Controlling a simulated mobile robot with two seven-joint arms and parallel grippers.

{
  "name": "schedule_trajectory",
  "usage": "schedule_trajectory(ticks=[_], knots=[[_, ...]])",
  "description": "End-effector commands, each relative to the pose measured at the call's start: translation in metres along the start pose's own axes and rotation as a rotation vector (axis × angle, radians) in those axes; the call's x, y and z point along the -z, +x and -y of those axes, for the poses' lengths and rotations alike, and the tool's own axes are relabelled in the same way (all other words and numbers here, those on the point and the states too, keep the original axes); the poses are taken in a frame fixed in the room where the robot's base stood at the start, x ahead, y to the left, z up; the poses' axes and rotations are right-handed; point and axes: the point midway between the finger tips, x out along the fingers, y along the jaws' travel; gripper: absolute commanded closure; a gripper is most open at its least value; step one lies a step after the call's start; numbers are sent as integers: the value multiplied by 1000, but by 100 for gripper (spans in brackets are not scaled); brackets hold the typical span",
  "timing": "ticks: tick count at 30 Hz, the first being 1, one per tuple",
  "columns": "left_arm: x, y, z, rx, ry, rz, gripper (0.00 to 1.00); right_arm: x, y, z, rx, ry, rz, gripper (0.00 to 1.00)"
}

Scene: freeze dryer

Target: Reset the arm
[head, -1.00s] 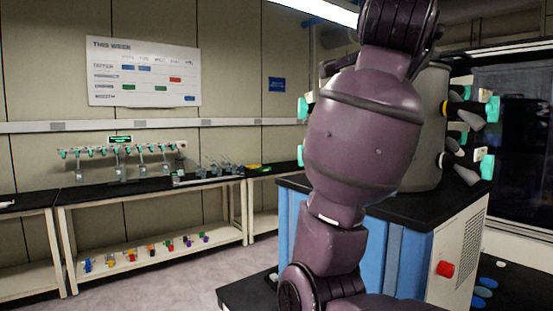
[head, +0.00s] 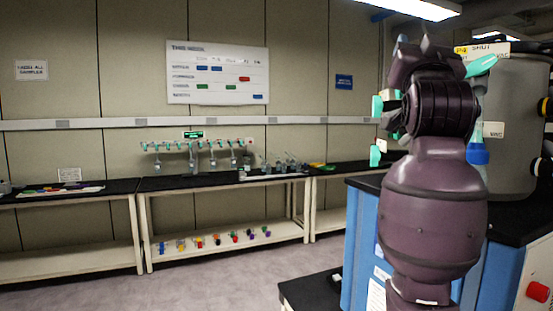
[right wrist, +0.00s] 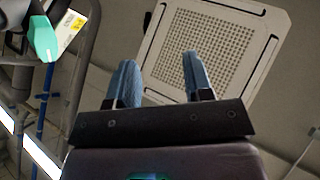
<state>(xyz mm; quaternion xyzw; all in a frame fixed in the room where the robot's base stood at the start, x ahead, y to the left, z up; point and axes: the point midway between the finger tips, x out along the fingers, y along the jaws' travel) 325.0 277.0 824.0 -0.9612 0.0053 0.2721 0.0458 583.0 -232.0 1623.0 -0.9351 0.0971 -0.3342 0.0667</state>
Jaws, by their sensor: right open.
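My right arm stands upright at the right of the head view, in front of the freeze dryer (head: 515,120). Its gripper (head: 427,45) is at the top, partly hidden by the wrist. In the right wrist view the two bluish fingers (right wrist: 161,80) are apart with nothing between them, pointing up toward the ceiling. My left gripper is not in view.
Teal valves (head: 376,106) stick out from the dryer's grey drum, close beside my right wrist; one valve (right wrist: 42,38) shows in the right wrist view. A ceiling vent (right wrist: 215,55) lies beyond the fingers. Benches (head: 220,183) line the wall; open floor lies at left.

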Motion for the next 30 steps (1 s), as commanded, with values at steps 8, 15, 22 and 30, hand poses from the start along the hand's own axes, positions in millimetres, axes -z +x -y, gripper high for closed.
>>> schedule_trajectory(ticks=[8,15,22,30], knots=[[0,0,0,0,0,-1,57,-126,-43,-4,140,-146,81,53],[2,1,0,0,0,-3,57,-226,-104,-22,228,-211,190,53],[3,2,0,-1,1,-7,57,-312,-182,-50,284,-238,328,53],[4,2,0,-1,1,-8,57,-392,-296,-92,312,-238,533,53]])
